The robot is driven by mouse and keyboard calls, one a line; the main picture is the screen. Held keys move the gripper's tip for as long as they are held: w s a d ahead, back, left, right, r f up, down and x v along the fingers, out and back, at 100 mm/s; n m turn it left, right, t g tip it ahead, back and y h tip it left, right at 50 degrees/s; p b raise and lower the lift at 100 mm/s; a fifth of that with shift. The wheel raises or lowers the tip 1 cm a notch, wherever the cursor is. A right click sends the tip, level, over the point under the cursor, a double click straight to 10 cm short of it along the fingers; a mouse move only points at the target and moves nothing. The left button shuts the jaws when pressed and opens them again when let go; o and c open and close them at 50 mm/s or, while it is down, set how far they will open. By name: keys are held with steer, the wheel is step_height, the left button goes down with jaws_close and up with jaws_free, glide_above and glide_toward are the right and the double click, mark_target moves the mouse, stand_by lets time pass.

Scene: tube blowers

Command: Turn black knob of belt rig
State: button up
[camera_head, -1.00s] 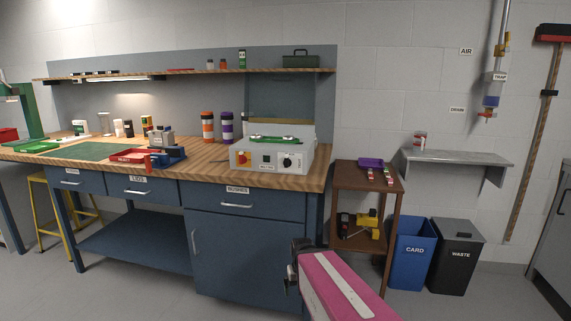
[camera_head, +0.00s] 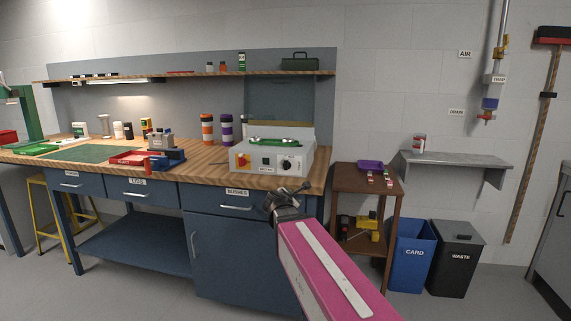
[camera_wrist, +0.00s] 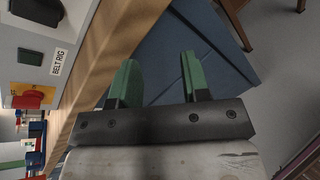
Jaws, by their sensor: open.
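The belt rig (camera_head: 260,158) is a pale box with a green belt on top, standing on the right part of the wooden bench. Its black knob (camera_head: 287,165) is on the right of the front face. A red knob on a yellow plate (camera_head: 243,160) is at the left. In the wrist view a dark knob (camera_wrist: 38,10) shows at the top left, above the BELT RIG label (camera_wrist: 60,62). My gripper (camera_head: 295,187) is below and in front of the rig, apart from it. Its green fingers (camera_wrist: 158,78) are open with nothing between them.
The wooden bench top (camera_head: 205,172) has its front edge close to my gripper. A red tray (camera_head: 130,158) and bottles stand to the left. A brown side table (camera_head: 365,180) stands to the right, with blue and black bins (camera_head: 455,255) beyond. The floor in front is clear.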

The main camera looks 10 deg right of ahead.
mark_target(285, 162)
steer(key=w+a+r+n+t, duration=0.1)
steer(key=a+r+n+t, duration=0.1)
steer(key=r+n, duration=0.35)
steer(key=w+a+r+n+t, duration=0.2)
steer(key=a+r+n+t, duration=0.15)
steer(key=r, duration=0.25)
steer(key=shift+g+y, duration=0.4)
steer(key=shift+g, duration=0.05)
steer(key=x, duration=1)
steer(key=shift+w+d+f, duration=0.1)
steer(key=shift+w+d, duration=0.05)
steer(key=shift+d, duration=0.35)
jaws_close()
